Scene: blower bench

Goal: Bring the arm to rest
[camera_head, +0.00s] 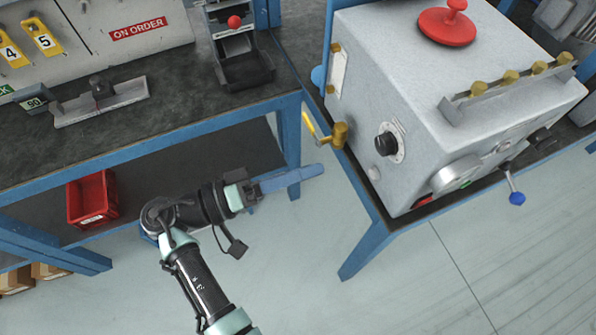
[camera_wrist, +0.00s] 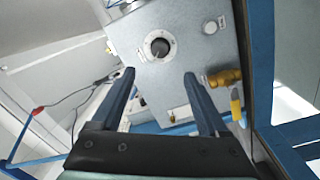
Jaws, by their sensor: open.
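My gripper (camera_head: 292,180) is in front of the benches in the head view, its blue fingers pointing right toward the grey metal box (camera_head: 400,75). In the wrist view my gripper (camera_wrist: 160,85) has its two fingers spread apart with nothing between them. Beyond the fingers is the front of the grey box (camera_wrist: 195,55), with a black round knob (camera_wrist: 159,46) seen between the fingertips. The fingers look apart from the box. A brass valve with a yellow handle (camera_head: 325,132) is above and to the right of the fingertips in the head view.
The box stands on a blue-framed bench (camera_head: 362,258) with a red-capped top (camera_head: 447,25) and a blue-tipped lever (camera_head: 516,196). A dark-topped bench (camera_head: 190,100) is at the left, with a red bin (camera_head: 92,200) below. Open floor (camera_head: 400,290) lies in front.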

